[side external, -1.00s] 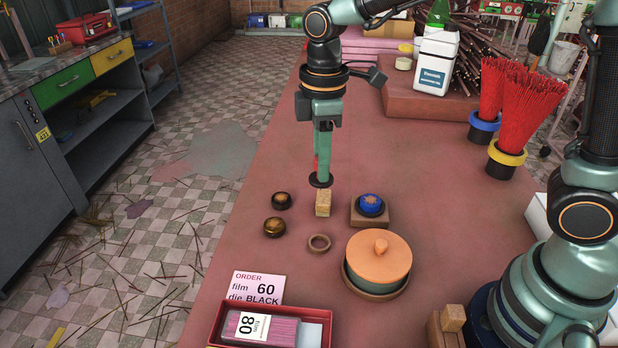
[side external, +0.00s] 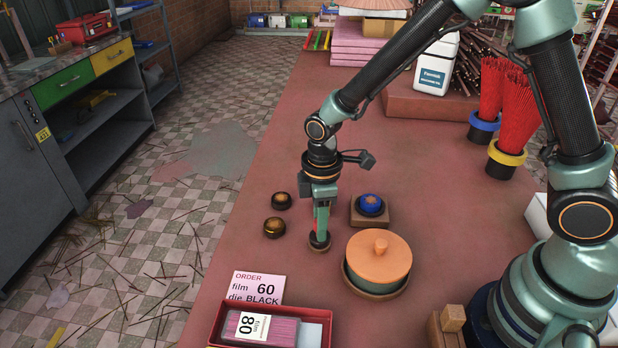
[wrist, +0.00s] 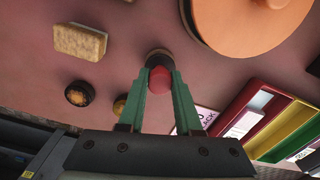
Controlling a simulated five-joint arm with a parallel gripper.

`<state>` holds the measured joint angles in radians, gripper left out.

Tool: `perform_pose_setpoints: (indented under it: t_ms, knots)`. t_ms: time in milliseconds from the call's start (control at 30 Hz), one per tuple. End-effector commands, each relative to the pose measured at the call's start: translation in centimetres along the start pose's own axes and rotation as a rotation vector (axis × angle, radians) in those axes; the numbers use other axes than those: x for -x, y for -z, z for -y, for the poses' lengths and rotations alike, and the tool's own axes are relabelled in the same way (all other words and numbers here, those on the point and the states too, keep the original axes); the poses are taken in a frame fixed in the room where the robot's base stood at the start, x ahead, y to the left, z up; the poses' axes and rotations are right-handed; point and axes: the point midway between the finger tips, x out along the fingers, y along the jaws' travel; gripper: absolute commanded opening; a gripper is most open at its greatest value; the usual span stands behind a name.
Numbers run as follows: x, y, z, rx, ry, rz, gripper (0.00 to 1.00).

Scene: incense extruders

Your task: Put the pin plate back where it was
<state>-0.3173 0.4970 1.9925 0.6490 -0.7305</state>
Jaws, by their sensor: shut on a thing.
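My gripper (side external: 319,232) points down and is shut on the red grip of a small dark round piece, likely the pin plate (side external: 319,243). In the wrist view the red grip (wrist: 160,79) is between the two green fingers (wrist: 161,84), with the dark disc (wrist: 158,58) beyond it. The disc is at the small brown ring's spot on the table, left of the orange-lidded pot. The ring is mostly hidden, and I cannot tell whether the disc rests on it or hovers just above. The disc's underside is hidden.
The orange-lidded pot (side external: 377,258) stands close on the right. Two dark round dies (side external: 281,200) (side external: 274,227) lie to the left. A blue-topped die sits on a wooden block (side external: 370,217). A tan block (wrist: 80,41) lies nearby. A red tray (side external: 313,311) is in front.

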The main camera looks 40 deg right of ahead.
Motion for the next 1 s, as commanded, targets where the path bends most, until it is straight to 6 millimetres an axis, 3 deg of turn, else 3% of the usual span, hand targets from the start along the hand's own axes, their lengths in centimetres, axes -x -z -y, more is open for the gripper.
perform_pose_setpoints:
  t_ms: [733, 767, 800, 833, 1000]
  knots:
    - [-1.1, 0.0, 0.0, 0.0, -0.001, -0.001, 0.0]
    - [-1.1, 0.0, 0.0, 0.0, 0.0, 0.0, 0.41]
    - [-1.1, 0.0, 0.0, 0.0, 0.0, 0.0, 0.56]
    - [-1.1, 0.0, 0.0, 0.0, 0.0, 0.0, 0.63]
    - [-1.1, 0.0, 0.0, 0.0, 0.0, 0.0, 0.63]
